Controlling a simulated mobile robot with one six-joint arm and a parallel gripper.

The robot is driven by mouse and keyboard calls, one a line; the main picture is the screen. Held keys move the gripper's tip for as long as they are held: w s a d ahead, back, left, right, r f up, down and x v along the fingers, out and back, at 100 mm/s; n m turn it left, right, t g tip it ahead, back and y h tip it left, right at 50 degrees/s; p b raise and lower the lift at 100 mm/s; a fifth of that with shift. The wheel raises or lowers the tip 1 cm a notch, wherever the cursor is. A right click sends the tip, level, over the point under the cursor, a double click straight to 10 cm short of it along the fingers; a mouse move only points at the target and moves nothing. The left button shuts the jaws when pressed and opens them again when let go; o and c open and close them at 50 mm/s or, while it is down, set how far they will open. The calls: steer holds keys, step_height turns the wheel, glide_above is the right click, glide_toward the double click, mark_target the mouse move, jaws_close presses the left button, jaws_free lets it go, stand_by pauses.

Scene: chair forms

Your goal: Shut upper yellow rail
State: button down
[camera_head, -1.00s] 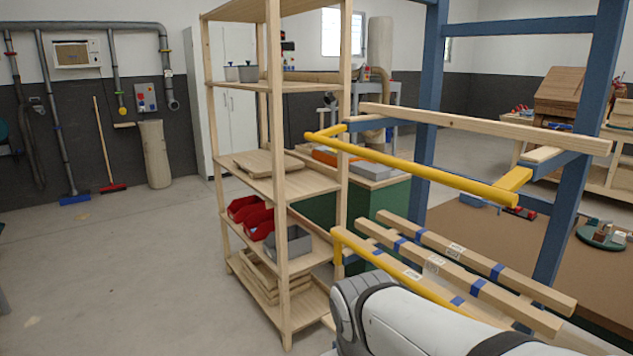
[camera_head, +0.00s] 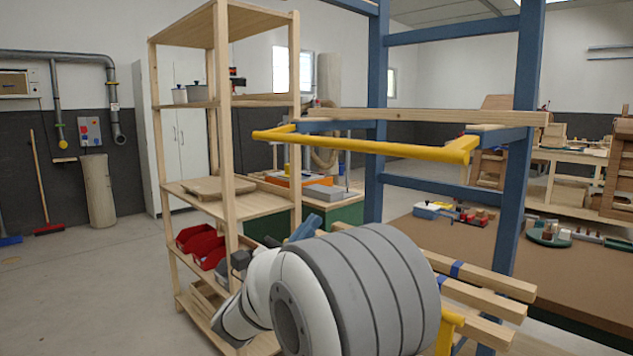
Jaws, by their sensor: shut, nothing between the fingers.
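The upper yellow rail (camera_head: 365,145) is a long level bar in front of the blue rack (camera_head: 375,185). Short yellow end pieces run back from it toward the blue brackets, with a clear gap between the bar and the wooden beam (camera_head: 420,115) behind. The lower yellow rail (camera_head: 446,330) shows only at its right end; my white and grey arm hides the rest. My arm fills the lower middle, below the upper rail and apart from it in the picture. I cannot make out my gripper's fingers among the parts beyond the arm.
A wooden shelf unit (camera_head: 228,160) with red bins (camera_head: 195,238) stands close on the left. Wooden beams with blue tape (camera_head: 480,275) lie on the lower rack level behind my arm. A brown-topped table (camera_head: 560,280) is at the right. Open floor (camera_head: 70,290) lies at the far left.

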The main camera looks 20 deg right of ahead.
steer(key=w+d+r, duration=0.1)
steer(key=d+r, duration=0.1)
steer(key=r, duration=0.3)
steer(key=w+d+r+t, duration=0.1)
steer(key=w+d+r, duration=0.1)
steer(key=r, duration=0.4)
steer(key=shift+w+d+r+n+h+p, duration=0.2)
steer(key=shift+d+n+h+p, duration=0.1)
steer(key=shift+d+n+p, duration=0.25)
